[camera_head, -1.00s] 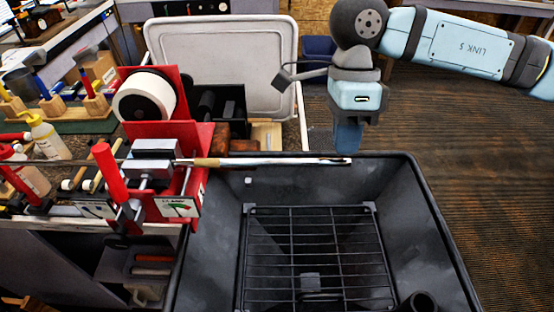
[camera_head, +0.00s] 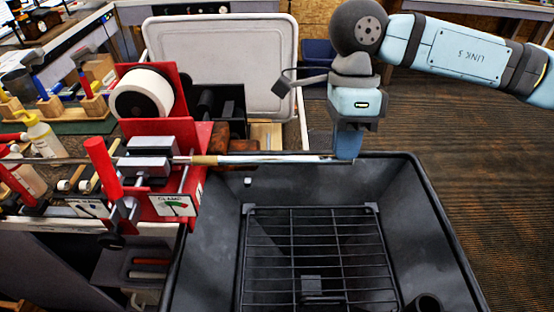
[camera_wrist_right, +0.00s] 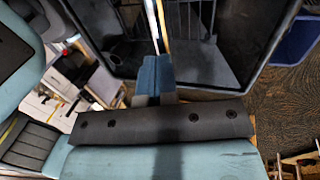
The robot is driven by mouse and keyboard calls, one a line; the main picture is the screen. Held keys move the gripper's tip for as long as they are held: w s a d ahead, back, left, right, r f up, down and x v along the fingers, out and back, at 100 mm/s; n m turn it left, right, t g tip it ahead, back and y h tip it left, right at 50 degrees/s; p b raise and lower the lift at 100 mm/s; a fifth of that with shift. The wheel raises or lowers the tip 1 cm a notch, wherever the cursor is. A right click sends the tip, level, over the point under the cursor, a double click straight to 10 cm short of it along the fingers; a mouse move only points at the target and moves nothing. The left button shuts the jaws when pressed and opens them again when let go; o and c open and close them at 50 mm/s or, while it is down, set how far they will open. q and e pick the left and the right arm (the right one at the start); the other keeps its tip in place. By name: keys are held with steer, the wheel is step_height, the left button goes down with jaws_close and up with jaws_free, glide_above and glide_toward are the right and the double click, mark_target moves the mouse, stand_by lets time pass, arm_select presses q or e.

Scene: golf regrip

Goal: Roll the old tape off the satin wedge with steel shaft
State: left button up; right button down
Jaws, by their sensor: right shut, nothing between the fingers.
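The steel-shafted wedge (camera_head: 225,159) lies level in the red clamp (camera_head: 150,150), its butt end reaching right over the black tub. A tan band sits by the clamp, then a pale wrapped length of old tape (camera_head: 270,158) toward the tip. The club head is out of view. My right gripper (camera_head: 347,148) points down at the butt end, blue fingers shut and empty, overlapping the tip in the picture; contact is unclear. In the right wrist view, the fingers (camera_wrist_right: 153,75) are together with the shaft (camera_wrist_right: 161,25) running away beyond them. My left gripper is not in view.
The black tub (camera_head: 410,215) with a wire rack (camera_head: 315,250) is open below the shaft. A white tape roll (camera_head: 143,92) hangs on the red stand. Bottles and tools crowd the bench at left. A grey-white tray (camera_head: 220,60) stands behind.

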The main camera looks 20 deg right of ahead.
mark_target(232, 158)
steer(key=shift+w+a+b, duration=0.3)
steer(key=shift+a, duration=0.8)
steer(key=shift+w+a+b, duration=0.25)
steer(key=shift+a, duration=0.8)
steer(key=shift+w+a+b, duration=0.25)
steer(key=shift+a+b, duration=0.05)
steer(key=shift+a, duration=0.75)
steer(key=shift+w+a+b, duration=0.25)
steer(key=shift+a+b, duration=0.05)
steer(key=shift+a, duration=0.75)
steer(key=shift+w+a+b, duration=0.2)
steer(key=shift+a, duration=0.55)
steer(key=shift+w+a+b, duration=0.15)
steer(key=shift+a, duration=0.55)
steer(key=shift+w+a+b, duration=0.2)
steer(key=shift+a, duration=0.55)
steer(key=shift+f, duration=0.15)
steer(key=shift+w+a, duration=0.1)
steer(key=shift+a, duration=0.25)
steer(key=shift+w+a+b, duration=0.25)
steer(key=shift+a+b, duration=0.05)
steer(key=shift+a, duration=0.55)
steer(key=shift+w+a+b, duration=0.2)
steer(key=shift+a+b, duration=0.05)
steer(key=shift+a, duration=0.6)
